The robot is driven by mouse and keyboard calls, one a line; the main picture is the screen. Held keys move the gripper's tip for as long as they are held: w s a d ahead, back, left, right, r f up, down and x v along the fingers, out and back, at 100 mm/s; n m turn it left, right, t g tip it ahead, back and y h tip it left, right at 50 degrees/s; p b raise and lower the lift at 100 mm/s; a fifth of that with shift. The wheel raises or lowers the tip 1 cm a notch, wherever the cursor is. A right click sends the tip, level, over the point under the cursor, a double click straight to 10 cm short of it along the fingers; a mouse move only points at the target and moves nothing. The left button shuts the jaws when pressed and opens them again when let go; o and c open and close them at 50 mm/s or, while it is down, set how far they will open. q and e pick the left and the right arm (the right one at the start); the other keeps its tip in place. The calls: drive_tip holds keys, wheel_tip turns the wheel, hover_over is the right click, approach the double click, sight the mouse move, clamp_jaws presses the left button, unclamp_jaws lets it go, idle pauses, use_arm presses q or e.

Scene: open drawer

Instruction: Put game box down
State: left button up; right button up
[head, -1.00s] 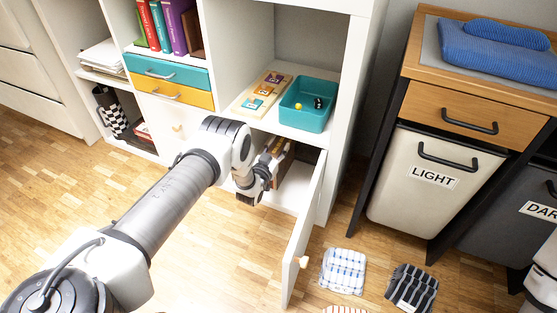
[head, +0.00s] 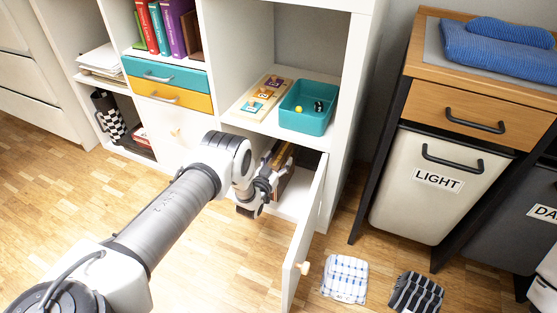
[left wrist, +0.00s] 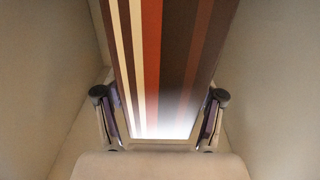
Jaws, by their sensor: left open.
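The game box (left wrist: 172,50) has brown, cream and orange-red stripes and fills the middle of the left wrist view. In the head view part of the box (head: 284,157) shows inside the low right cabinet compartment, behind my left gripper (head: 270,178). In the left wrist view my left gripper (left wrist: 160,118) is open, with one finger on each side of the box. Whether a finger touches it is hard to tell. The box's underside and far end are hidden. My right gripper is not in view.
The white cabinet door (head: 305,235) stands open right of my left gripper. Above are a teal bin (head: 306,122) and a puzzle board (head: 262,97). Folded cloths (head: 344,278) lie on the floor beside the laundry unit (head: 430,185). Pale compartment walls flank the box closely.

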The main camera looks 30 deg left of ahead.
use_arm(q)
drive_tip(key=s+d+f+g+p, duration=0.2)
drive_tip(key=s+g, duration=0.1)
drive_tip(key=s, duration=0.5)
drive_tip(key=s+d+f+g+p, duration=0.1)
drive_tip(key=s+d+g+p, duration=0.15)
drive_tip(key=s, duration=0.45)
drive_tip(key=s+d+f+g+p, duration=0.1)
drive_tip(key=s+d+f+g, duration=0.15)
drive_tip(key=s, duration=0.55)
drive_tip(key=s+d+r+g, duration=0.1)
drive_tip(key=s+r+g, duration=0.1)
drive_tip(key=s, duration=0.6)
drive_tip(key=s+d+r+g, duration=0.1)
drive_tip(key=s+g, duration=0.3)
drive_tip(key=s, duration=0.4)
drive_tip(key=s+d+r+g+h, duration=0.1)
drive_tip(key=s+r+g, duration=0.3)
drive_tip(key=s, duration=0.3)
drive_tip(key=shift+s+d, duration=0.15)
drive_tip(key=shift+s, duration=0.25)
drive_tip(key=shift+s+f, duration=0.1)
